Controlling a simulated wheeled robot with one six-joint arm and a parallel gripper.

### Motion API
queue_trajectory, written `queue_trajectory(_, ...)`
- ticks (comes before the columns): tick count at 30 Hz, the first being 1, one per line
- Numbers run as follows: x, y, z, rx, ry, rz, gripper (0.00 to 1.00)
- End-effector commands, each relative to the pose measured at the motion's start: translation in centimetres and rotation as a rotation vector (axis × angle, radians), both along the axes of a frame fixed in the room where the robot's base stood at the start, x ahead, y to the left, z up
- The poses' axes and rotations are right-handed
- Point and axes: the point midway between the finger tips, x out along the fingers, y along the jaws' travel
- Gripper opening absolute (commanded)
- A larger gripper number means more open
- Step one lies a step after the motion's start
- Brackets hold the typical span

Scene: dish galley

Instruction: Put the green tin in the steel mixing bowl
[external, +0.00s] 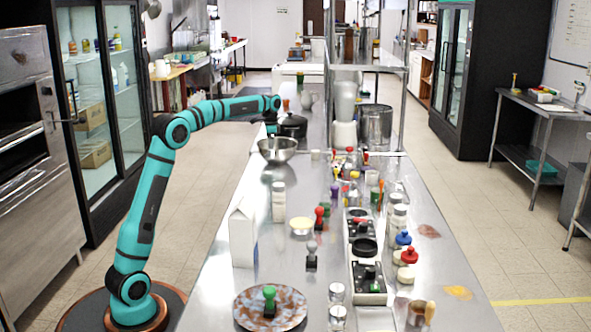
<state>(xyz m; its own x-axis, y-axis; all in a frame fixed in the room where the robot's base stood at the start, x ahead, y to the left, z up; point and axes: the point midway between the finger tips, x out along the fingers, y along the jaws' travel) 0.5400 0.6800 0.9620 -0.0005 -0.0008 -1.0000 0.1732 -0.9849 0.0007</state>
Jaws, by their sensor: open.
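The steel mixing bowl (277,155) stands on the steel counter toward its far left edge. My arm reaches out over the counter, and my gripper (271,131) points down just above the bowl's far rim. My gripper is open; its fingertips are small and partly lost against the bowl and the dark pot behind. I cannot make out a green tin for certain. A green knobbed piece (269,300) stands on a mottled plate (245,312) at the near end, but its shape is not clearly a tin. Whether anything lies in the bowl is too small to tell.
A dark lidded pot (292,127) stands right behind the bowl. A white carton (243,236) and a pale shaker (278,202) stand nearer on the left. Many small bottles and jars crowd the counter's right side. A steel pot (376,126) stands farther back.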

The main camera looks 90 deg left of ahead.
Motion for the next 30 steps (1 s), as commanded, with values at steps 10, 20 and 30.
queue_trajectory(10,0.0,0.1,6.7,0.002,-0.002,0.000,0.68)
queue_trajectory(20,0.0,0.0,9.4,0.000,0.000,0.000,0.68)
queue_trajectory(30,0.4,-0.8,10.0,0.012,-0.008,-0.003,0.68)
